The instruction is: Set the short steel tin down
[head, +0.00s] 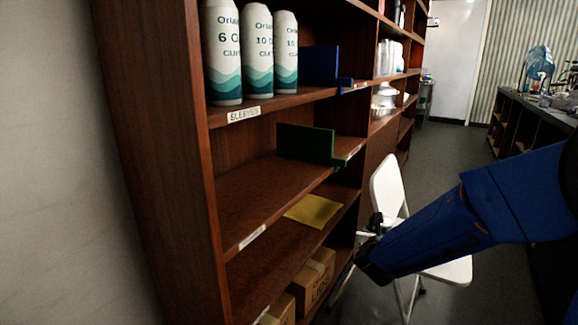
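No short steel tin can be made out for sure in the head view. My blue arm reaches in from the right edge. My gripper (370,248) is at its dark far end, beside the lower shelves and in front of a white folding chair. The fingers are small and dark here, so I cannot tell whether they are open or hold anything. The wooden shelf unit (222,190) stands on the left. Its middle board (250,196) is bare at the front, with a green bracket-shaped piece (305,143) farther back.
Tall printed sleeves (257,55) and a blue bracket (320,66) stand on the upper board. A yellow sheet (314,210) lies on a lower board, above cardboard boxes (312,280). Shiny metal ware (385,97) sits farther along. The white chair (388,190) stands close to my gripper.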

